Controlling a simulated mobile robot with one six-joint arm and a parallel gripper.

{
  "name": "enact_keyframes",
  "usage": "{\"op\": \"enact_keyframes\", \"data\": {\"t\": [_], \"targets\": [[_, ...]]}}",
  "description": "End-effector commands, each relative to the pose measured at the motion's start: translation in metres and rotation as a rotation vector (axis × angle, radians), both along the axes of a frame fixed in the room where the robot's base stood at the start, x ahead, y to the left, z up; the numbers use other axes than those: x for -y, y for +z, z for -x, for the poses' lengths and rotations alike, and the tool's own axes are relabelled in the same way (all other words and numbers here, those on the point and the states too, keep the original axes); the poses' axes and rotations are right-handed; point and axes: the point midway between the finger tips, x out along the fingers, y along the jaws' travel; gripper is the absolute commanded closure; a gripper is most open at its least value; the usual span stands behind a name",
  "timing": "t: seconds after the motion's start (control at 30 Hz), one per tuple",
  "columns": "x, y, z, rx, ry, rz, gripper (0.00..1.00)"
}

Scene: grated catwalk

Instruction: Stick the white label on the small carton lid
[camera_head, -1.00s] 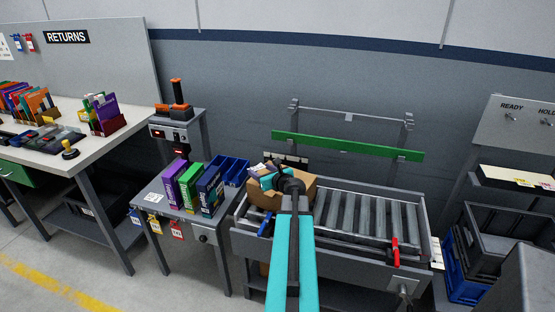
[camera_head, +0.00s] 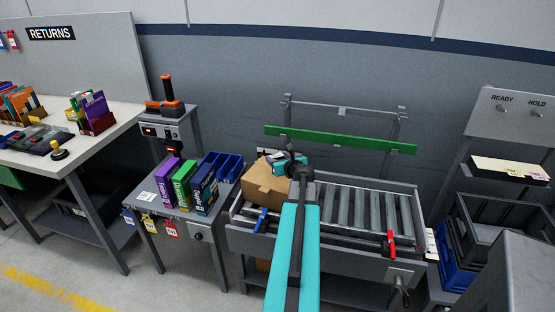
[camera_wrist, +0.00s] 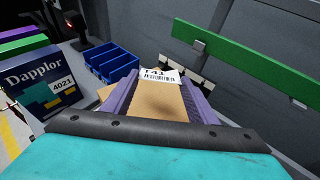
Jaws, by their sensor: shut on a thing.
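The white label (camera_wrist: 158,75), printed "T41" with a barcode, is at the tips of my gripper's purple fingers (camera_wrist: 158,85) in the wrist view. My gripper is shut on it. The brown carton (camera_head: 263,186) sits at the left end of the roller conveyor in the head view. My gripper (camera_head: 288,163) is at the carton's back right, and my arm hides part of the carton. Brown cardboard (camera_wrist: 158,102) also shows between the fingers in the wrist view. I cannot tell whether the label touches the lid.
The roller conveyor (camera_head: 345,207) has a blue clamp (camera_head: 261,220) at left, a red one (camera_head: 391,243) at right, and a green rail (camera_head: 340,140) behind. Left of it, a grey stand holds upright boxes (camera_head: 183,184) and blue bins (camera_head: 222,165). Rollers right of the carton are clear.

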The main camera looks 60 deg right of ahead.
Motion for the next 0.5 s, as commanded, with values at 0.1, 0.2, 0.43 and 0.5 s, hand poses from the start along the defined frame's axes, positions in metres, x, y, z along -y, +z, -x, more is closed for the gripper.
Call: {"op": "enact_keyframes", "data": {"t": [0.1,0.2,0.43,0.5], "targets": [[0.0,-0.008,0.0,0.0,0.001,0.0,0.67],[0.0,-0.016,-0.001,0.0,0.001,0.0,0.67],[-0.001,-0.034,-0.001,0.0,0.002,-0.001,0.67],[-0.001,-0.04,-0.001,0.0,0.002,-0.001,0.67]]}}
